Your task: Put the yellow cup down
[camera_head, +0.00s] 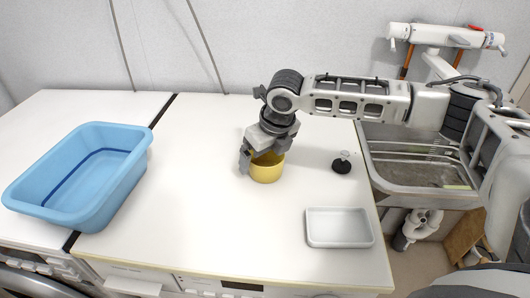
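The yellow cup (267,171) stands upright at the middle of the white counter, with its base on or very close to the surface. My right gripper (252,160) reaches down over the cup's left rim. One grey finger shows just outside the cup's left side. The other finger is hidden by the gripper body or the cup, so its grip on the rim cannot be made out. My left gripper is not in view.
A blue basin (100,203) stands on the left of the counter (190,215). A white tray (339,241) lies at the front right, with a small black stopper (341,167) behind it. A metal sink (418,190) is at the right. The counter between basin and cup is clear.

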